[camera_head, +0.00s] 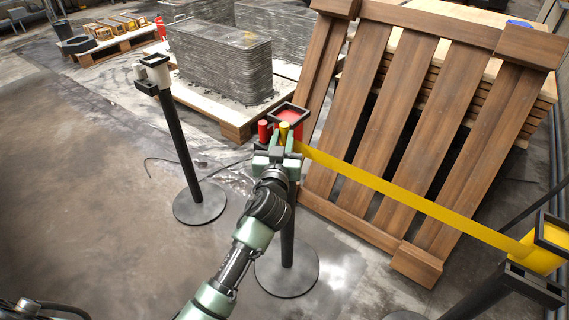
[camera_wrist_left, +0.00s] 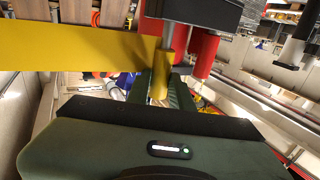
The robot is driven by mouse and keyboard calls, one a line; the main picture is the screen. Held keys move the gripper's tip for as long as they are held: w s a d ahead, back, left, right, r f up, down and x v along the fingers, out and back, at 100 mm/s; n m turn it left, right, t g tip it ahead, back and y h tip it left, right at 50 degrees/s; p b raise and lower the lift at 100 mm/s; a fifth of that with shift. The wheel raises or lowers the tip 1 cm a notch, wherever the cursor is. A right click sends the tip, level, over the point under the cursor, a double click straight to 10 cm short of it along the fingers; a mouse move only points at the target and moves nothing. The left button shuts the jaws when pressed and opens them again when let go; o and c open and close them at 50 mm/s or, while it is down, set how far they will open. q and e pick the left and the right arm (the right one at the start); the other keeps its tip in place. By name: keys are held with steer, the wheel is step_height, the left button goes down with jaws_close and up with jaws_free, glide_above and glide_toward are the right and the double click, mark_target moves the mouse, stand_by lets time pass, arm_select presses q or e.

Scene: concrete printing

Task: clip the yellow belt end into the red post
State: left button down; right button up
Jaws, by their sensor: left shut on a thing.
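The red post (camera_head: 290,116) stands mid-view, with a dark frame on its red head and a round base (camera_head: 287,270). A red cylinder (camera_head: 263,132) shows on its left side and also in the left wrist view (camera_wrist_left: 206,56). The yellow belt (camera_head: 410,197) stretches taut from the yellow post (camera_head: 541,250) at right to my left gripper (camera_head: 279,146). My left gripper is shut on the yellow belt end (camera_head: 284,130), a small upright cylinder, which shows between the fingers (camera_wrist_left: 160,78). It is close beside the red head; I cannot tell whether they touch. My right gripper is out of view.
A white-headed post (camera_head: 154,75) stands to the left. A wooden pallet (camera_head: 400,130) leans upright behind the belt. Printed concrete blocks (camera_head: 222,66) stand on a low pallet behind. The floor at left (camera_head: 80,200) is clear.

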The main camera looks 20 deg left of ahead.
arm_select(q)
steer(key=shift+a+f+b, duration=0.1)
steer(key=shift+f+b, duration=1.15)
steer(key=shift+f, duration=0.1)
steer(key=c, duration=1.2)
jaws_free()
steer(key=shift+r, duration=0.1)
steer(key=shift+o, duration=0.2)
